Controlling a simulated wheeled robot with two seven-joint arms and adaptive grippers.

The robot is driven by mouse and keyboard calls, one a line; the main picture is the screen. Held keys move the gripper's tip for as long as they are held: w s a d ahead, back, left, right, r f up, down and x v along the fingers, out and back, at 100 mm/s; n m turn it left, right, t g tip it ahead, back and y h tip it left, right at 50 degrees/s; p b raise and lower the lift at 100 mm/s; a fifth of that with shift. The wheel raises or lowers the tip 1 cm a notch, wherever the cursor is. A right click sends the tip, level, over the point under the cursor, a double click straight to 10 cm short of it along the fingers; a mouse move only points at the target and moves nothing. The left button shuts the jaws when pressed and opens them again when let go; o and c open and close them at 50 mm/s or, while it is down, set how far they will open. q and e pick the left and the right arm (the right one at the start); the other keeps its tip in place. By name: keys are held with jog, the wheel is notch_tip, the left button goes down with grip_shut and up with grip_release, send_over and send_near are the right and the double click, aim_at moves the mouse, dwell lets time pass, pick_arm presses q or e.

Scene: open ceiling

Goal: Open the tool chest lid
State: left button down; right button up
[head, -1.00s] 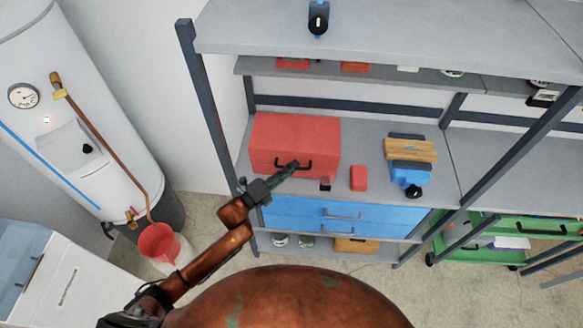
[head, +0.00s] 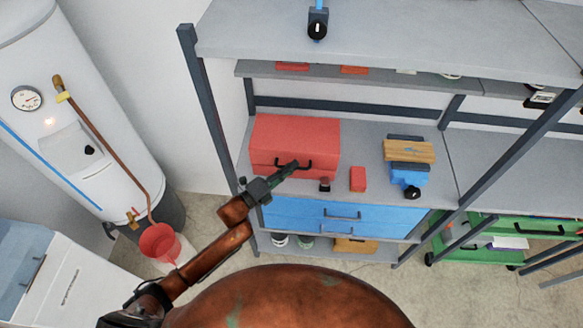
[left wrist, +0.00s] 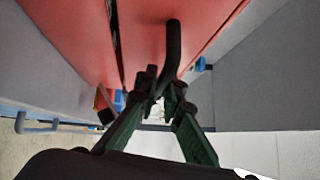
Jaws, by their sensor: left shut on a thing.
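The red tool chest (head: 295,133) stands on the middle shelf at its left end. Its lid looks down or nearly down, with a thin dark seam along the front. My left gripper (head: 294,166) reaches in from the lower left and is shut on the black handle (head: 308,164) at the chest's front. In the left wrist view the fingers (left wrist: 160,95) close around the dark handle bar (left wrist: 173,45), with red chest panels (left wrist: 75,35) and a narrow dark gap between them. My right gripper is not in view.
A small red box (head: 358,179) and a small dark item (head: 325,184) sit right of the handle. Wood and blue tools (head: 409,152) lie farther right. Blue drawers (head: 340,215) are below, a shelf board (head: 380,40) above, and a dark post (head: 210,110) stands left.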

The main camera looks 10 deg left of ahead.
aim_at(293, 145)
pick_arm(q)
jog(key=shift+n, duration=0.3)
jog(key=w+r+p, duration=0.1)
jog(key=r, duration=0.2)
jog(key=w+r+p, duration=0.2)
jog(key=r, duration=0.1)
jog(key=w+r+p, duration=0.2)
jog(key=r, duration=0.1)
jog(key=shift+r, duration=0.3)
jog(key=shift+w+r, duration=0.8)
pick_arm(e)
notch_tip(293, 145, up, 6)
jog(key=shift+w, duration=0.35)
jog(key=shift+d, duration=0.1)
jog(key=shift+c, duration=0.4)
